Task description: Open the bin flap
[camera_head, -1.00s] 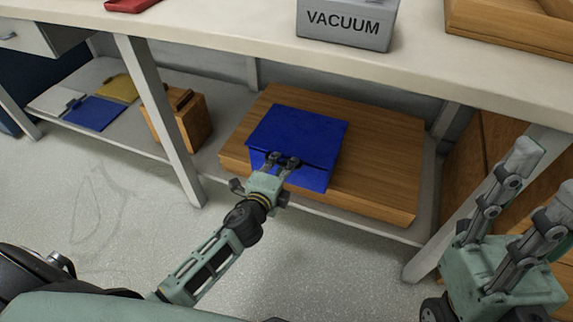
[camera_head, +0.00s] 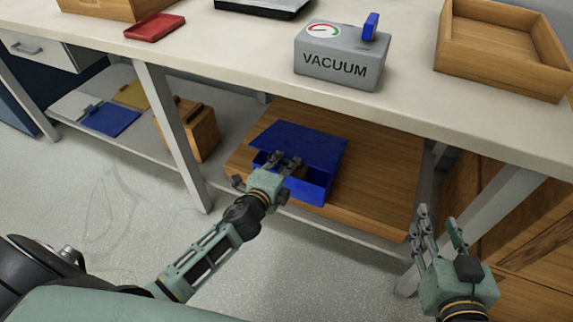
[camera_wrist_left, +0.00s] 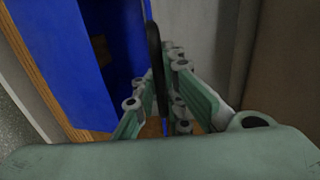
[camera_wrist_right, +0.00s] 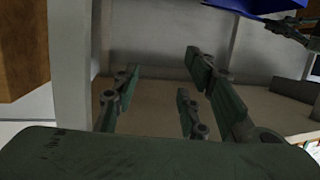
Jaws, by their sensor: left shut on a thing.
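The blue bin (camera_head: 314,192) stands on a wooden board on the low shelf under the bench. Its blue flap (camera_head: 305,143) is tilted up, and a dark gap shows between the flap and the bin's front. My left gripper (camera_head: 287,160) is at the flap's front edge. In the left wrist view its fingers close around a thin dark piece (camera_wrist_left: 155,55), which looks like the flap's handle or edge; the blue bin (camera_wrist_left: 105,70) is beside it. My right gripper (camera_head: 438,214) is open and empty, in front of the bench at the right.
The wooden board (camera_head: 375,185) lies under the bin. A bench leg (camera_head: 172,135) stands to the left and another leg (camera_head: 490,210) behind my right gripper. A wooden box (camera_head: 192,130) is on the shelf. The vacuum box (camera_head: 335,62) is on the bench. Open floor lies at left.

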